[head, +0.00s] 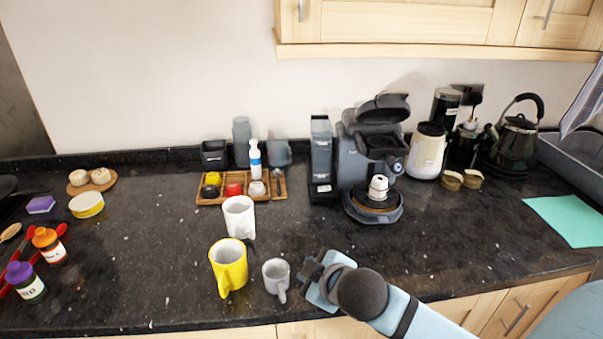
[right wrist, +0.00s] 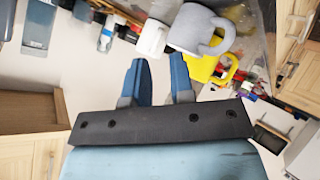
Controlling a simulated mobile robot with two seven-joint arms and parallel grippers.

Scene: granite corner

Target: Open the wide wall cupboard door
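The wide wall cupboard door (head: 405,22) is pale wood and looks shut at the top of the head view. Only its lower part shows. Its upright metal handle (head: 301,10) is near the door's left edge, cut by the frame. My right gripper (head: 312,270) is over the front of the counter, well below and apart from the door. In the right wrist view its two blue fingers (right wrist: 160,82) stand apart with nothing between them. My left gripper is not in view.
A narrower cupboard door (head: 565,22) with a handle is to the right. White (head: 239,217), yellow (head: 229,265) and grey (head: 276,278) mugs stand left of my right gripper. A coffee machine (head: 372,160) and kettle (head: 515,140) stand under the cupboard. Wall left of the cupboard is bare.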

